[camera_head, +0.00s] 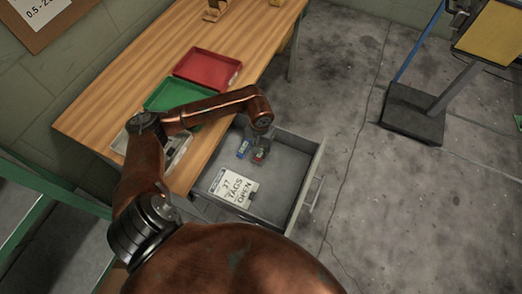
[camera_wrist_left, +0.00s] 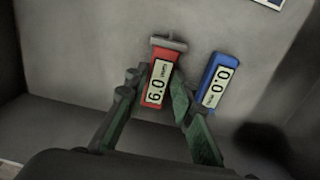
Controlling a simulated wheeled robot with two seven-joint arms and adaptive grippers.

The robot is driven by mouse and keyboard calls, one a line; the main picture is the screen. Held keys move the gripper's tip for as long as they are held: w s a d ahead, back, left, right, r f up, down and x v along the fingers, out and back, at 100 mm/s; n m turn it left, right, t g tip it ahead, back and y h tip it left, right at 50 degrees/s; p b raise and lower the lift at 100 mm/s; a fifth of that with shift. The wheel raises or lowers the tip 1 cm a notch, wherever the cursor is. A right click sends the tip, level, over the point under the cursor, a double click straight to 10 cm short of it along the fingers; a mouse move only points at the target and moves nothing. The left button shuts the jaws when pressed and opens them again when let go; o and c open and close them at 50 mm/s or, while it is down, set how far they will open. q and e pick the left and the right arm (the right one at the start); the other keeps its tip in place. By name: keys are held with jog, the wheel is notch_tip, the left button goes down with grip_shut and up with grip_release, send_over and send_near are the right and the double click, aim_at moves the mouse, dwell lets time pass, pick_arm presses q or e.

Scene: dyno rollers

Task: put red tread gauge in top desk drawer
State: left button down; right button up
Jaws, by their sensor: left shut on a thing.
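The red tread gauge (camera_wrist_left: 162,68) sits between the two fingers of my left gripper (camera_wrist_left: 158,95) in the left wrist view, with its display facing up. The gripper is shut on it. In the head view, the red gauge (camera_head: 260,154) shows small below my left gripper (camera_head: 258,147), inside the open desk drawer (camera_head: 289,176). I cannot tell whether the gauge touches the drawer floor. A blue gauge (camera_wrist_left: 215,80) lies beside it to the right in the wrist view, and shows left of it in the head view (camera_head: 243,149). My right gripper is not in view.
A tag card (camera_head: 233,188) lies in the drawer's front-left part. A red tray (camera_head: 207,68), a green tray (camera_head: 172,93) and a pale tray (camera_head: 121,142) stand on the wooden desk (camera_head: 136,77). A yellow-topped stand (camera_head: 494,35) is at the far right.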

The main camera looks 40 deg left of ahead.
pick_arm(q)
jog(key=c, duration=1.7)
grip_release()
jog(key=shift+o, duration=0.2)
jog(key=shift+r, duration=0.2)
notch_tip(320, 180, up, 12)
jog(key=p, duration=0.2)
jog(key=shift+f+p, duration=0.25)
jog(key=shift+p, duration=0.15)
pick_arm(e)
jog(key=s+f, duration=0.1)
jog(key=s, duration=0.5)
jog(key=shift+s+d+f, duration=0.35)
jog(key=shift+f, duration=0.05)
